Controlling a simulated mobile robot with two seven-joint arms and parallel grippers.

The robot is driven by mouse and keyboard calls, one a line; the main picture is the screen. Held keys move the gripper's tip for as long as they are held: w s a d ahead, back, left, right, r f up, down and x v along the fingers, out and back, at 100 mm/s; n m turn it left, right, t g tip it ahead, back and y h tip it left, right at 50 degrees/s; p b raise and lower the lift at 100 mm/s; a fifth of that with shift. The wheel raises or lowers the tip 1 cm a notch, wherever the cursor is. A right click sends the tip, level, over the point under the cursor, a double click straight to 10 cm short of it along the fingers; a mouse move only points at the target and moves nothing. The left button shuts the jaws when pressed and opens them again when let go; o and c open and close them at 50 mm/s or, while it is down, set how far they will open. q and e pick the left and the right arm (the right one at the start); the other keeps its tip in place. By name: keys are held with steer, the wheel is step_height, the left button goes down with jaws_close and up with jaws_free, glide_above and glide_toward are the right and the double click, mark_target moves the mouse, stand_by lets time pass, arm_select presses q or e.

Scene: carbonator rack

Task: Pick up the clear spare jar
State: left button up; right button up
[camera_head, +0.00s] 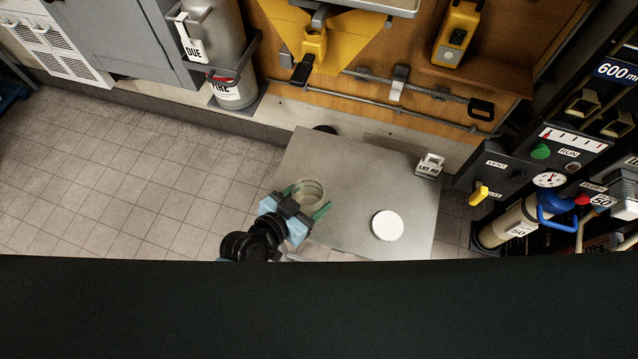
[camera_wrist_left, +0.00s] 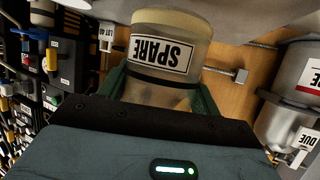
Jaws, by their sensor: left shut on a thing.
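The clear spare jar (camera_head: 308,193) is at the left part of the grey metal table in the head view. My left gripper (camera_head: 307,205) has its green fingers on either side of it and is shut on it. In the left wrist view the jar (camera_wrist_left: 168,55) fills the upper middle, its "SPARE" label upside down in the picture. I cannot tell whether its base touches the table. My right gripper is not in view.
A white round lid or disc (camera_head: 387,226) lies on the grey table (camera_head: 350,170). A "LOT 40" tag block (camera_head: 429,166) stands at its right edge. A rack with gauges and valves (camera_head: 548,180) is at the right. A fire extinguisher (camera_head: 232,90) stands at the back left.

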arm_select(q)
steer(key=s+a+r, duration=0.1)
steer(key=s+a, duration=0.4)
steer(key=s, duration=0.4)
steer(key=shift+s+a, duration=0.2)
steer(key=shift+a, duration=0.15)
